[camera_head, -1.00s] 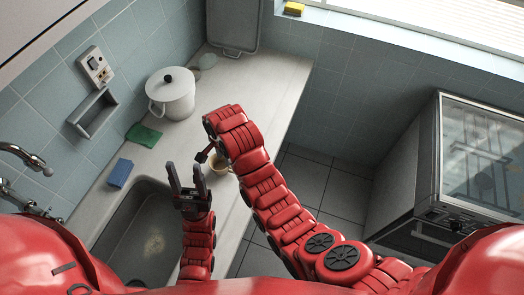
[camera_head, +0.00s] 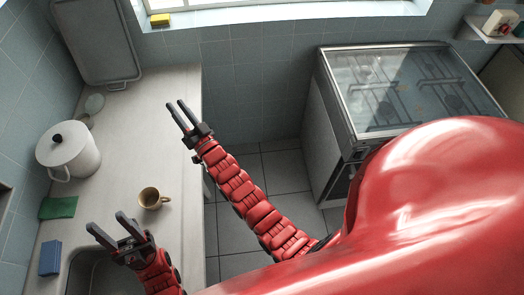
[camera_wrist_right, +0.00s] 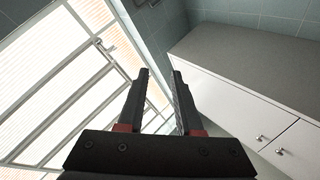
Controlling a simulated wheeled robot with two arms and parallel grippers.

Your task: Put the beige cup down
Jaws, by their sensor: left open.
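My left gripper (camera_head: 105,221) is open and empty, to the lower left of the cup in the head view, near the sink. My right gripper (camera_head: 176,104) is open and empty, well beyond the cup near the counter's right edge. Its two parted fingers show in the right wrist view (camera_wrist_right: 160,73) with nothing between them.
A white lidded pot (camera_head: 70,155), a green cloth (camera_head: 58,207) and a blue sponge (camera_head: 50,258) lie along the counter's left side. The sink (camera_head: 95,268) is in front. A glass-topped stove (camera_head: 400,95) stands at the right. The counter behind the cup is clear.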

